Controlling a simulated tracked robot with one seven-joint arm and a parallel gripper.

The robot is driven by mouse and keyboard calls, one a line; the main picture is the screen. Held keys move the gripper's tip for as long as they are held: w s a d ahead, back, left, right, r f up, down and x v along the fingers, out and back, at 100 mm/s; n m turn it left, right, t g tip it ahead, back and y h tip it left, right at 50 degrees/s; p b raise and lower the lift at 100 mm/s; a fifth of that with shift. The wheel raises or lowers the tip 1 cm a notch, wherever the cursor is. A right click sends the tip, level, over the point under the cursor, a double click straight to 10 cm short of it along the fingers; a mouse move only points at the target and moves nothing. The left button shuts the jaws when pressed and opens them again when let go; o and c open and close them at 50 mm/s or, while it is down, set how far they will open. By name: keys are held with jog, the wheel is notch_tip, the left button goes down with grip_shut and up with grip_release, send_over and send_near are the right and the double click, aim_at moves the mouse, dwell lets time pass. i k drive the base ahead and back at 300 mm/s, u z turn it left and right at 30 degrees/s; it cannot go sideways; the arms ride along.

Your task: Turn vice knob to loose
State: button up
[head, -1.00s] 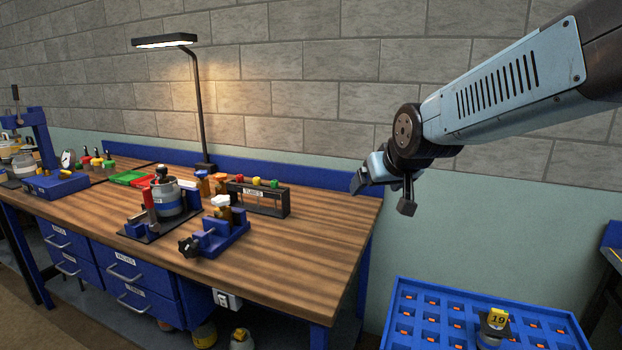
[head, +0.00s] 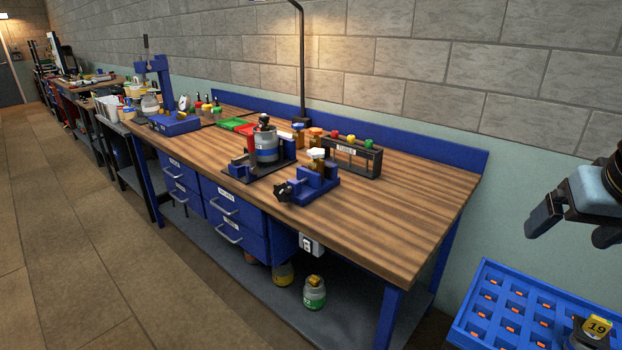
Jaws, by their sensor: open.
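A small blue vice (head: 316,188) stands near the front edge of the wooden workbench (head: 410,220). Its dark knob (head: 284,193) is on the vice's left side and points toward the front of the bench. A small bottle with a white cap (head: 316,157) shows at the vice; I cannot tell whether the jaws clamp it. My gripper (head: 541,218) is at the right edge of the head view, well to the right of the bench and apart from the vice. It is open, and I see nothing in it.
A blue compartment tray (head: 510,310) is at the lower right. The bench's right end is clear.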

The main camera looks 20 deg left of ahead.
aim_at(282, 192)
jog(key=u, duration=1.55)
jog(key=k, duration=0.45)
jog(key=u, duration=0.2)
jog(key=i, duration=1.25)
jog(key=z, duration=0.3)
